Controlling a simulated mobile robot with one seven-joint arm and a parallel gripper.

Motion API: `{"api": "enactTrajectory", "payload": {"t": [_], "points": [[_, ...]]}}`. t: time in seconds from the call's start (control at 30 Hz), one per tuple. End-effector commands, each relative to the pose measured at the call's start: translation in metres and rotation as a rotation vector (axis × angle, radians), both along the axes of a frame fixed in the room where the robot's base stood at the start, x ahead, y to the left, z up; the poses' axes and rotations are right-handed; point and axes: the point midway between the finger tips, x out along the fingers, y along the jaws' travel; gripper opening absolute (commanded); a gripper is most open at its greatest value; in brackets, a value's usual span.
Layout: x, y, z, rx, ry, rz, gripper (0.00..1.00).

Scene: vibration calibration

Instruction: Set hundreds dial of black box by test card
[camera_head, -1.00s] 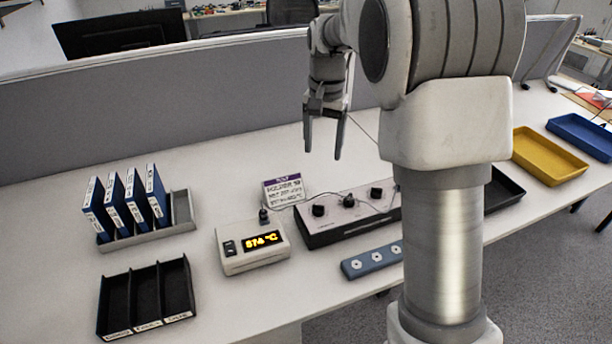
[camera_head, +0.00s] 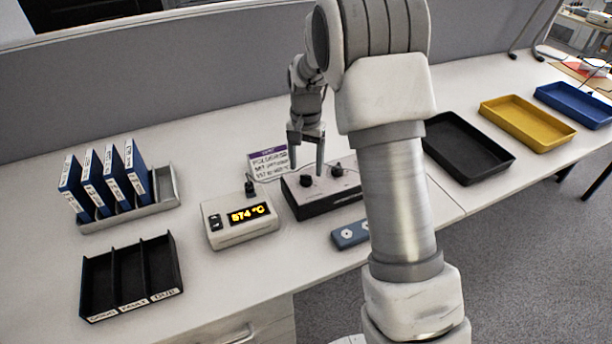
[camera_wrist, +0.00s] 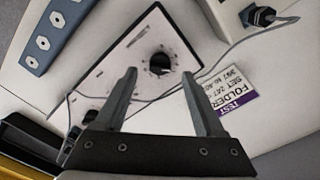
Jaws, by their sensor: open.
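The black box (camera_head: 325,206) has a pale top with dark round dials. Its left dial (camera_head: 306,180) and another dial (camera_head: 337,170) show in the head view; my arm hides the box's right part. My gripper (camera_head: 306,168) is open, pointing down above the left part of the box. In the wrist view my gripper (camera_wrist: 160,73) has one dial (camera_wrist: 158,62) between its fingertips, with gaps on both sides. Dial labels are too small to read. The test card (camera_head: 270,165), white with a purple band, stands behind the box; its numbers are not clear.
A white meter (camera_head: 240,232) with orange digits stands left of the box, with a cable (camera_wrist: 222,62) running near the box. A blue socket strip (camera_head: 349,234) lies in front. Black (camera_head: 466,174), yellow (camera_head: 540,140) and blue (camera_head: 592,120) trays stand to the right.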

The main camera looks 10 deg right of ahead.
Motion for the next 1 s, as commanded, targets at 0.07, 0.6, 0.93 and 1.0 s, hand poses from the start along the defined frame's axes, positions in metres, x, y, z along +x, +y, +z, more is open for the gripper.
{"api": "enactTrajectory", "payload": {"t": [0.07,0.6,0.93,1.0], "points": [[0.0,0.0,-0.015,0.001,0.001,0.0,0.71],[0.0,0.0,-0.034,0.0,-0.001,0.0,0.69],[0.0,0.0,-0.034,0.0,-0.001,0.0,0.1],[0.0,0.0,-0.034,0.0,-0.001,0.0,0.0]]}}
